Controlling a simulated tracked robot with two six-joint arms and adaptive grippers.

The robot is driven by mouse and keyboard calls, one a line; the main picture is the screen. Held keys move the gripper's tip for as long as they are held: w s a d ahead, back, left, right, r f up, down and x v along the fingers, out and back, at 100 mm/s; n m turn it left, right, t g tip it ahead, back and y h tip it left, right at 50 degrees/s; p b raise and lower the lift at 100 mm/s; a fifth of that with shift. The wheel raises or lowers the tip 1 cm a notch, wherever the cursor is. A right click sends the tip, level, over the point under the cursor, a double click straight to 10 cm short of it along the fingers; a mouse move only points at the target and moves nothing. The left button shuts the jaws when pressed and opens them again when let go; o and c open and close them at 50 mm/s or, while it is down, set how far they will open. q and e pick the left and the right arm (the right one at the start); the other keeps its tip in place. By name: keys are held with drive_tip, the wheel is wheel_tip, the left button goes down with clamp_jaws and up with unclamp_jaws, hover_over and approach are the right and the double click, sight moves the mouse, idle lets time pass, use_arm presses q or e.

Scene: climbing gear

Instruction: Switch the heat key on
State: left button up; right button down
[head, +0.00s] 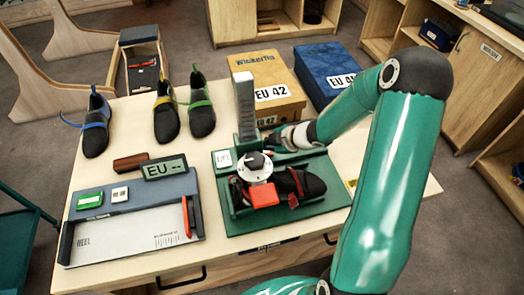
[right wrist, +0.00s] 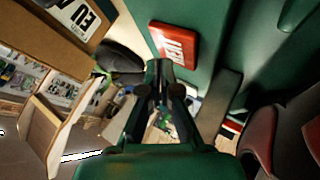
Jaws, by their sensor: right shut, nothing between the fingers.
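The heat key (head: 223,158) is a small pale-faced block at the back left corner of the green base plate (head: 325,205). In the right wrist view the key (right wrist: 176,44) is red with a white lettered label, partly readable. Whether it is on or off I cannot tell. My right gripper (head: 270,143) is over the back of the plate, to the right of the key and apart from it. In the wrist view its fingers (right wrist: 165,75) are together and empty, beside the key. My left gripper is not in view.
A black and red shoe (head: 312,185) sits in the fixture on the plate, under a round white dial (head: 258,167). A grey upright post (head: 244,105) stands behind the key. The EU 42 box (head: 265,75) is behind. A measuring tray (head: 130,230) lies left.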

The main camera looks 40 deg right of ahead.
drive_tip(key=shift+f+b, duration=0.3)
drive_tip(key=shift+f, duration=0.25)
idle(0.4)
drive_tip(key=shift+r+p, duration=0.55)
drive_tip(key=shift+r, duration=0.05)
wheel_tip(320, 180, up, 6)
drive_tip(key=p, duration=0.6)
idle(0.5)
